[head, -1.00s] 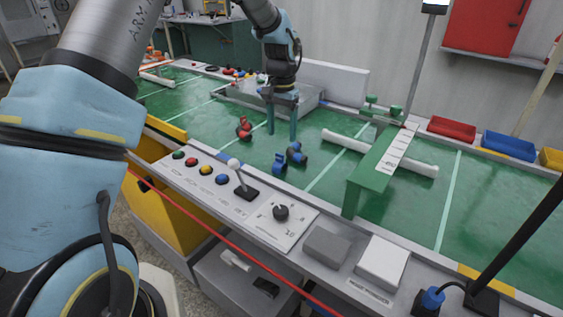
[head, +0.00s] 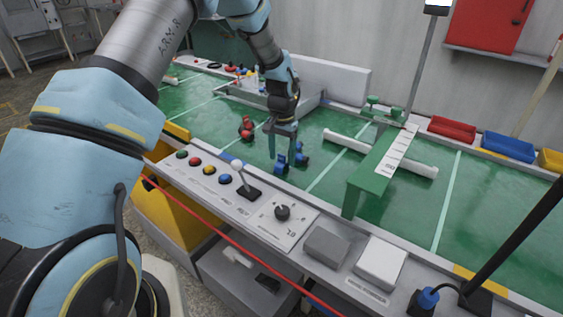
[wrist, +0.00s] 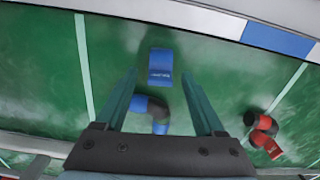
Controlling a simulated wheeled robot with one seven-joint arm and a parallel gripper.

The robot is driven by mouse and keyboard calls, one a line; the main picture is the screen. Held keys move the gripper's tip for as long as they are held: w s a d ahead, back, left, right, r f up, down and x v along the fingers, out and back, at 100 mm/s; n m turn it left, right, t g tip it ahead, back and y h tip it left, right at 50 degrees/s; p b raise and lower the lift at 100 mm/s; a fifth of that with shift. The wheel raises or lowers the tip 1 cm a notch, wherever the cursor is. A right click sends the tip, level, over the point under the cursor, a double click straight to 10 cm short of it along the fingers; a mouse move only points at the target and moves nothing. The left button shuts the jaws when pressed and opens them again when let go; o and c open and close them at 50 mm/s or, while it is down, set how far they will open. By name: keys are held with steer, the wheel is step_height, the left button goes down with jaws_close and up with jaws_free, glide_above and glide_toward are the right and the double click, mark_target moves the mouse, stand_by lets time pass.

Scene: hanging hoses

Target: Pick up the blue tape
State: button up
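The blue tape (head: 301,160) lies on the green table top near its front edge. In the wrist view it shows as a flat blue piece (wrist: 160,66) and a rounded blue and dark part (wrist: 150,110). My gripper (head: 282,152) points down over it. In the wrist view my gripper (wrist: 160,76) is open, with one finger on each side of the tape. Nothing is held. The height of the fingertips above the table is hard to tell, and the fingers partly cover the tape in the head view.
A similar red item (head: 246,128) lies to the left; it is at the right in the wrist view (wrist: 262,132). A green bridge (head: 382,163) over a white pipe (head: 428,170) stands to the right. A control panel with a joystick (head: 243,180) runs along the front.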

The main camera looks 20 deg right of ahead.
jaws_close()
stand_by(0.3)
steer(key=shift+r, duration=0.1)
step_height(320, 180, up, 10)
steer(key=shift+f+b, duration=0.1)
steer(key=shift+b, duration=1.1)
steer(key=c, duration=0.6)
jaws_free()
jaws_close()
